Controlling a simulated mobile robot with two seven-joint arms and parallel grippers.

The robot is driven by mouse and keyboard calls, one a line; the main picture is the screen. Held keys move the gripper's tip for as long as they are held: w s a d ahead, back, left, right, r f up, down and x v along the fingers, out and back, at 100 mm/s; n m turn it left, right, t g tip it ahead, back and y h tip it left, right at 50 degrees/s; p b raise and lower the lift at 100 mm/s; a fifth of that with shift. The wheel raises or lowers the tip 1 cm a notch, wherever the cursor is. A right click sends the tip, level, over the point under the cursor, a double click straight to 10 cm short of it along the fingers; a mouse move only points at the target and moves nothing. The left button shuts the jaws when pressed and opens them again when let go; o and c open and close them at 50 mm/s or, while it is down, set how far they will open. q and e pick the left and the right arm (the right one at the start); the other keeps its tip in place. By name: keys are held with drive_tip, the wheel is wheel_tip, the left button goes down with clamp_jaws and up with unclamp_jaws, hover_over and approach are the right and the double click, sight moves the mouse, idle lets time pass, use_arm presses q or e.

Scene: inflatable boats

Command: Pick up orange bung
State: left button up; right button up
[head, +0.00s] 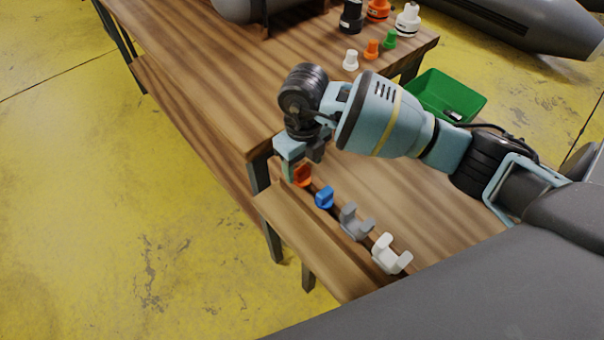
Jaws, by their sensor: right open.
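My right gripper (299,166) is over the left end of the near table, pointing down, its jaws open. An orange piece (303,177) sits right below and between its fingers. The fingers partly hide it, so I cannot tell its full shape or whether they touch it. A small orange stepped plug (371,49) stands upright on the far table, between a white plug (351,61) and a green plug (389,39), well away from the gripper. My left gripper is out of view.
A blue piece (324,197), a grey U-shaped clip (355,223) and a white U-shaped clip (390,255) line the near table's edge. A green bin (462,101) stands behind my right arm. Larger black, orange and white fittings stand at the back. Yellow floor lies left.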

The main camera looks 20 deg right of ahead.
sight(303, 170)
wheel_tip(303, 170, down, 4)
drive_tip(key=shift+w+r, duration=0.1)
drive_tip(key=shift+r, duration=0.05)
drive_tip(key=shift+c, duration=0.3)
drive_tip(key=c, duration=1)
drive_tip(key=shift+r, duration=0.15)
wheel_tip(303, 170, up, 10)
drive_tip(key=shift+f, duration=0.1)
drive_tip(key=shift+p, duration=0.35)
